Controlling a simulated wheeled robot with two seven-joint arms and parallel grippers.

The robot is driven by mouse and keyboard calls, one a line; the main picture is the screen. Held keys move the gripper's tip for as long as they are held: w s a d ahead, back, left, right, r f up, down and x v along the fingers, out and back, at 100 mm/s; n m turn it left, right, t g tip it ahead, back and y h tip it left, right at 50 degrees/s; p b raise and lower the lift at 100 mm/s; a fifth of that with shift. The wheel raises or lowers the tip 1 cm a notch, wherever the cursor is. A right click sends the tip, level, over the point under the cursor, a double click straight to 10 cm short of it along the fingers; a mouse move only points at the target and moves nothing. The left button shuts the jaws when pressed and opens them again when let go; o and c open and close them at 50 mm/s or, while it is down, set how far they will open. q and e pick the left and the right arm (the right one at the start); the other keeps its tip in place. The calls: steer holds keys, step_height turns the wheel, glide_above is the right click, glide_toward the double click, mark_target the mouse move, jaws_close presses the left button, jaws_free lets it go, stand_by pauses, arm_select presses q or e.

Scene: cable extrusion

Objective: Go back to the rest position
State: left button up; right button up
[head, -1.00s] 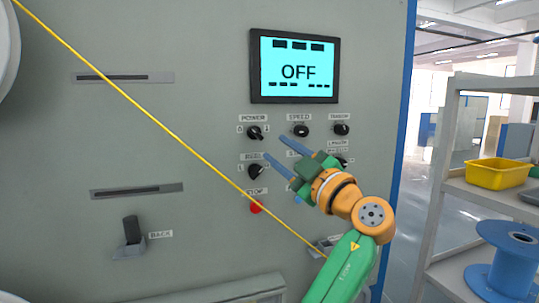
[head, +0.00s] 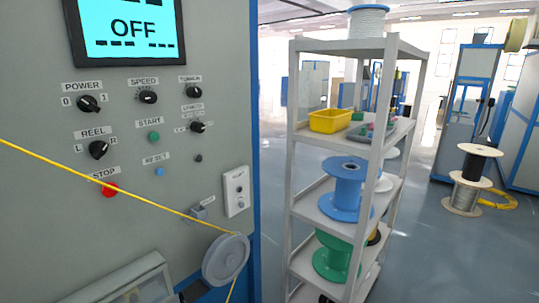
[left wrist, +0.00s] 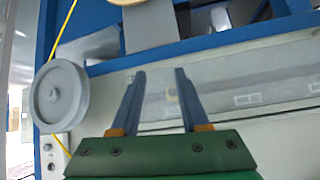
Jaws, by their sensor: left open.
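My left gripper (left wrist: 160,75) shows in the left wrist view. Its two blue fingers are apart, with nothing between them. It is near the machine, with a grey pulley (left wrist: 60,97) to its left in the picture. Neither gripper shows in the head view, and my right gripper is in neither picture. The control panel (head: 122,187) stands at the left of the head view, with knobs and a red stop button (head: 109,189). Its screen (head: 126,30) reads OFF.
A yellow cable (head: 60,167) runs down to a pulley (head: 226,259). A shelf rack (head: 303,145) right of the machine holds a yellow bin (head: 330,121), a blue spool (head: 346,188) and a green spool (head: 331,258). Open floor (head: 440,255) lies to its right.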

arm_select(q)
steer(key=s+d+f+m+g+h, duration=0.25)
steer(key=s+d+f+m, duration=0.2)
steer(key=s, duration=0.55)
steer(key=s+d+f+m+g+h, duration=0.1)
steer(key=s+d+f+m+h, duration=0.35)
steer(key=s, duration=0.65)
step_height(320, 180, down, 10)
steer(key=r, duration=0.1)
steer(key=s+a+f+g, duration=0.2)
steer(key=s+f, duration=1.2)
steer(key=f, duration=0.3)
steer(key=shift+a+m, duration=0.2)
steer(key=shift+m, duration=0.2)
steer(key=shift+f+g, duration=0.1)
steer(key=shift+g, duration=0.15)
